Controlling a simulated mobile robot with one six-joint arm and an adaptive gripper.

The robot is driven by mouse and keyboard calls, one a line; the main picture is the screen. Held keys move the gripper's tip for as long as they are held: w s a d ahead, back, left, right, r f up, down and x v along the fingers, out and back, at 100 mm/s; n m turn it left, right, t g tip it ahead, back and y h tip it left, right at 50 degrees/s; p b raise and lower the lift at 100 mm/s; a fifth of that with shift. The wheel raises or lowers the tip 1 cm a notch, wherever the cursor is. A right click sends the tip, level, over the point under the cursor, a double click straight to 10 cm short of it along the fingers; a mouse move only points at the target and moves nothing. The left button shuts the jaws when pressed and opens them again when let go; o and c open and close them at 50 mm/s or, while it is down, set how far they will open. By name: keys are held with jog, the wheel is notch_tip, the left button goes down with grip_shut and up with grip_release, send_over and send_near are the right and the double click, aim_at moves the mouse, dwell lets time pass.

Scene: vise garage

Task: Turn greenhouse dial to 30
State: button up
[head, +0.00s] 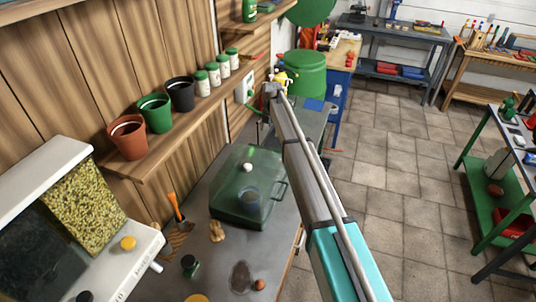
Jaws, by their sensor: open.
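A see-through green greenhouse box (246,190) with a lid stands on the grey bench. A small round white knob (248,167) sits on its lid, which may be the dial; no scale or numbers are readable. A small white box (243,88) with a green detail is on the wooden wall behind, and I cannot tell its marks. My arm reaches up from the lower right past the greenhouse's right side. My gripper (272,90) is at its far end near the wall box, open and small in view; contact with the box cannot be made out.
Brown, green and black pots (128,137) and several white jars (216,74) line the wall shelf. A seed dispenser (80,205) stands at left. A green drum (305,72) is behind the arm. The tiled floor (410,160) at right is clear.

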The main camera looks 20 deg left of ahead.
jog(key=shift+w+a+f+b, duration=0.1)
jog(key=shift+a+f+b, duration=0.1)
jog(key=shift+f+b, duration=2.85)
jog(key=shift+a+f+b, duration=0.15)
jog(key=shift+f+b, duration=2.65)
jog(key=shift+f, duration=0.3)
jog(key=c, duration=1.2)
jog(key=shift+o, duration=0.2)
